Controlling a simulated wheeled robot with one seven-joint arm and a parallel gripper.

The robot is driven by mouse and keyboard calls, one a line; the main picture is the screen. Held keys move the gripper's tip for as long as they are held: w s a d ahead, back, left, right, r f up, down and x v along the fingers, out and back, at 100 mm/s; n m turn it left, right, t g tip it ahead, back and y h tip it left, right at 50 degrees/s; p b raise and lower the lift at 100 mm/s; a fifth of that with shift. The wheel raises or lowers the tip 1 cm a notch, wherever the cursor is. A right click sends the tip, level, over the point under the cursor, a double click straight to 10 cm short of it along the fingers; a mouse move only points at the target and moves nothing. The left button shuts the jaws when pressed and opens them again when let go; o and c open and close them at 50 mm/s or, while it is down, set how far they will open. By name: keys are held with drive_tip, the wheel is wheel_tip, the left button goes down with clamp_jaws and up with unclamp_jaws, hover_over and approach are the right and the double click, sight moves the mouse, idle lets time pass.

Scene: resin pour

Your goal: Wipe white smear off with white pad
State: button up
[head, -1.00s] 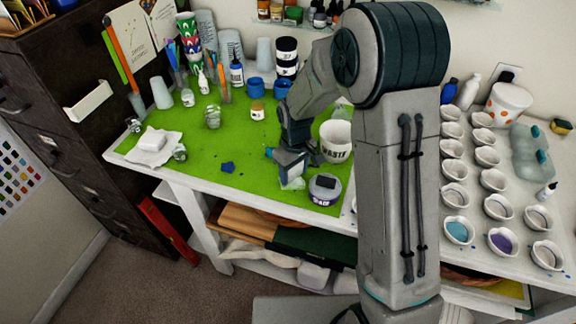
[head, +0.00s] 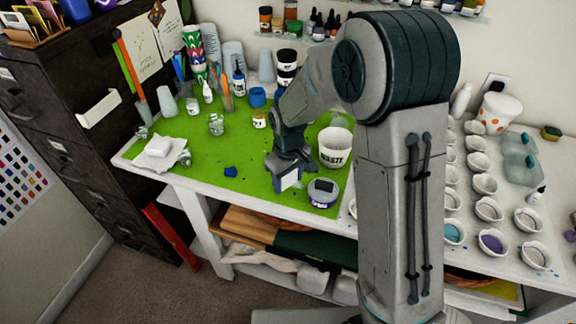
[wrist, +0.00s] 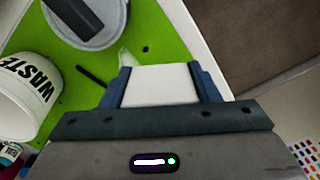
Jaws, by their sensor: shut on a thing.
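My gripper (head: 283,172) is low over the front of the green mat, left of a grey-lidded tub. In the wrist view my gripper (wrist: 162,76) is shut on a white pad (wrist: 160,88), held between its two blue fingers. The pad also shows as a white face in the head view (head: 289,180). A pale, whitish smear (wrist: 125,57) shows on the green mat (wrist: 157,40) just beyond the pad's left end; the rest of it may be hidden under the pad. Whether the pad touches the mat cannot be told.
The tub (head: 323,193) with a dark block on its lid and the WASTE cup (head: 335,148) stand close on the right. Bottles and cups stand behind.

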drive_tip(key=shift+r+p, duration=0.95)
drive_tip(key=shift+r, duration=0.8)
